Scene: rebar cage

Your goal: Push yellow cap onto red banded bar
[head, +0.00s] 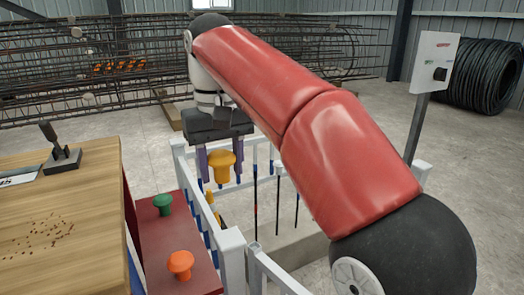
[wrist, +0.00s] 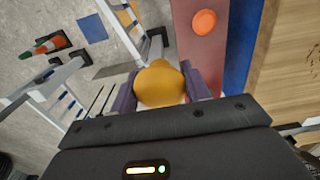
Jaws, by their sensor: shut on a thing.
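My gripper (head: 220,168) has its purple fingers shut on the yellow cap (head: 222,165), a mushroom shape held stem down above the white-railed enclosure. The cap's rounded top fills the space between the fingers in the wrist view (wrist: 160,84). Several thin dark upright bars stand inside the enclosure, right of and below the cap. One bar (head: 256,205) seems to carry a reddish band, but it is too small to be sure. The cap is apart from these bars. The bars' tops are partly hidden or hard to make out.
A green cap (head: 163,204) and an orange cap (head: 180,265) stand on a red shelf (head: 148,232) beside the wooden table (head: 60,215). White railings (head: 232,250) surround the bars. A control post (head: 432,62) stands at right. Rebar cages lie behind.

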